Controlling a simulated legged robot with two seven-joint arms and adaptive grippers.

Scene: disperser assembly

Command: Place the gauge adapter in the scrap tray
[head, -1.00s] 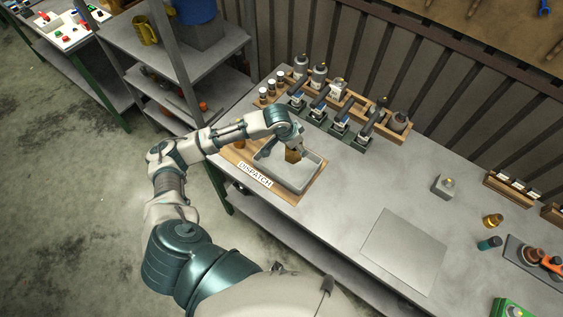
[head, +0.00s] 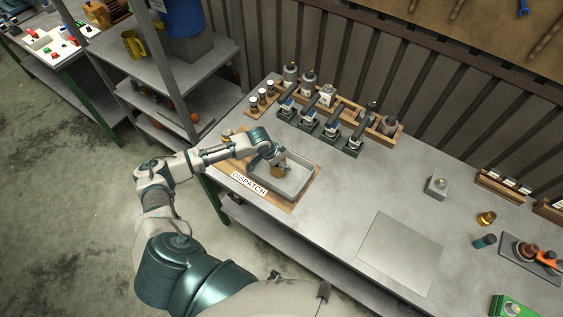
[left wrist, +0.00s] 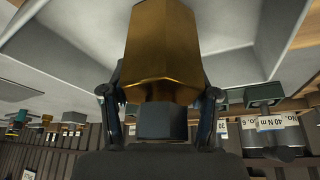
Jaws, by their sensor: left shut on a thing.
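A brass six-sided piece, which looks like the gauge adapter (head: 278,171), is in my left gripper (head: 272,160). In the left wrist view the brass piece (left wrist: 160,45) fills the upper middle, with a dark collar below it and a finger on each side. My left gripper is shut on it, over the inside of a grey tray (head: 302,186). I cannot tell whether the piece touches the tray floor. The tray stands on a wooden board with a DISPATCH label (head: 249,184); no scrap label shows. My right gripper is not in view.
Another brass fitting (head: 486,218) and a grey block (head: 437,187) are on the right of the bench. The bench around the flat sheet (head: 400,253) is mostly clear.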

